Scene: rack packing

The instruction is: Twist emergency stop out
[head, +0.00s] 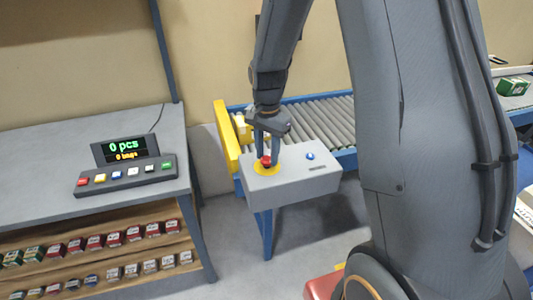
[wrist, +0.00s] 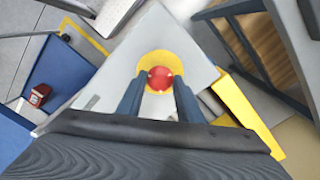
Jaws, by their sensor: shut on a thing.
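The emergency stop is a red mushroom button (head: 266,161) on a yellow round plate (head: 262,171), on top of a light grey control box (head: 300,185). My gripper (head: 268,153) points down over it with its fingers around the red button. In the wrist view the red button (wrist: 160,78) sits between the two blue-grey fingertips (wrist: 158,85), in the middle of the yellow disc (wrist: 146,63). The fingers are shut on the button. Whether it is pressed in or out I cannot tell.
A small blue button (head: 310,156) sits on the same box, right of the stop. A roller conveyor (head: 315,118) with a yellow guard (head: 226,138) runs behind it. At the left, a bench (head: 135,124) carries a counter panel (head: 125,175) reading "0 pcs".

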